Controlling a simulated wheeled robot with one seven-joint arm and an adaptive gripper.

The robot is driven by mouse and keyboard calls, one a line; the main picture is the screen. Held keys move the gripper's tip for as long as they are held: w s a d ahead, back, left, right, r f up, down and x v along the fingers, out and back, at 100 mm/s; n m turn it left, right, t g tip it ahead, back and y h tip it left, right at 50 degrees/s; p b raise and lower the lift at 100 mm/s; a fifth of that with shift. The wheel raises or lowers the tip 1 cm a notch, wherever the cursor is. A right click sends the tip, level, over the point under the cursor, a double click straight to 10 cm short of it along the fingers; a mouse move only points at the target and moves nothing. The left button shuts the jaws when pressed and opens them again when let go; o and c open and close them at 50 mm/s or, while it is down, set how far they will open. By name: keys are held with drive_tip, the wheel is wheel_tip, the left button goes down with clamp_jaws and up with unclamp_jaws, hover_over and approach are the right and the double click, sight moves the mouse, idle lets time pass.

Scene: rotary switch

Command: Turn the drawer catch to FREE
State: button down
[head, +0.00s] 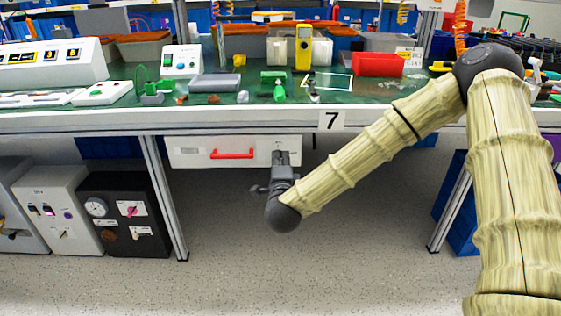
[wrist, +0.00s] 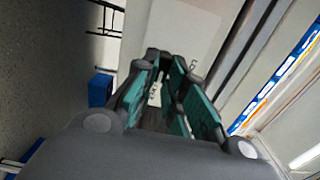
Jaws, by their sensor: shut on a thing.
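The white drawer front (head: 240,143) with a red handle (head: 232,154) hangs under the bench, and it looks closed. My gripper (head: 281,157) is at the right end of the drawer front, its fingers pointing at it. In the wrist view, my gripper (wrist: 163,68) has its teal-padded fingers against the pale drawer front (wrist: 182,25). It is shut on the drawer catch, which the fingers mostly hide. A small pale marked patch (wrist: 154,93) shows between the fingers. I cannot read which position the catch is in.
The bench (head: 150,122) with a "7" plate (head: 331,121) is above my gripper. A bench leg (head: 164,200) and a black box with a gauge (head: 127,215) stand left. Blue crates (head: 455,200) are at right. The floor below my gripper is clear.

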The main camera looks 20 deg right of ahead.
drive_tip(key=c, duration=1.5)
unclamp_jaws()
drive_tip(key=v, duration=1.2)
drive_tip(key=shift+f, duration=0.1)
